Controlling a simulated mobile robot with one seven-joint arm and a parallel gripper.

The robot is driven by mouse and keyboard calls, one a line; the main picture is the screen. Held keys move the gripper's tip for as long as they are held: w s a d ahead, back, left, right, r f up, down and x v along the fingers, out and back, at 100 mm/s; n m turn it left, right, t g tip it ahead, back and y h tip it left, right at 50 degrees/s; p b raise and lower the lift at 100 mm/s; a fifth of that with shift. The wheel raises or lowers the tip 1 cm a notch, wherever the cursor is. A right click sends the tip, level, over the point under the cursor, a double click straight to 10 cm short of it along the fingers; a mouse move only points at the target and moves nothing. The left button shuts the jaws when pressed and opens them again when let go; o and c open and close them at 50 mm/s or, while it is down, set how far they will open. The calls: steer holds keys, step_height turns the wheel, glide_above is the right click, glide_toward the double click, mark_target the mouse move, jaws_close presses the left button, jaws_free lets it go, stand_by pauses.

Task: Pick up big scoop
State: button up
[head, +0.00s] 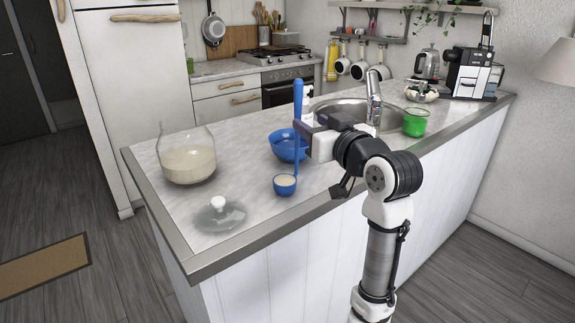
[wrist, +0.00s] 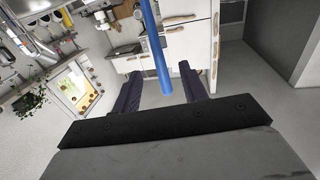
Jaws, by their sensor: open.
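The big scoop (head: 285,186) is blue, with a small round cup on the counter and a long handle standing upright. The cup holds a pale, cream-coloured content. My gripper (head: 301,132) is open at the handle, partway up. In the wrist view, the blue handle (wrist: 156,50) shows between the two open fingers of my gripper (wrist: 160,85). The fingers are not closed on it, and I cannot tell whether either touches it. The cup is out of sight in the wrist view.
A blue bowl (head: 289,148) sits just behind the scoop. A glass jar (head: 188,158) of pale powder stands left, with a glass lid (head: 220,213) in front of it. The sink tap (head: 374,97) and a green-filled glass (head: 415,123) are to the right on the counter (head: 255,226).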

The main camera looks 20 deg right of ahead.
mark_target(300, 112)
steer(key=shift+w+a, duration=0.15)
steer(key=shift+w, duration=0.7)
steer(key=w, duration=0.1)
steer(key=w+p, duration=0.2)
steer(key=w, duration=0.1)
steer(key=shift+a+r, duration=0.25)
steer(key=shift+r, duration=0.15)
steer(key=shift+w+a+f, duration=0.1)
steer(key=shift+w, duration=0.55)
jaws_close()
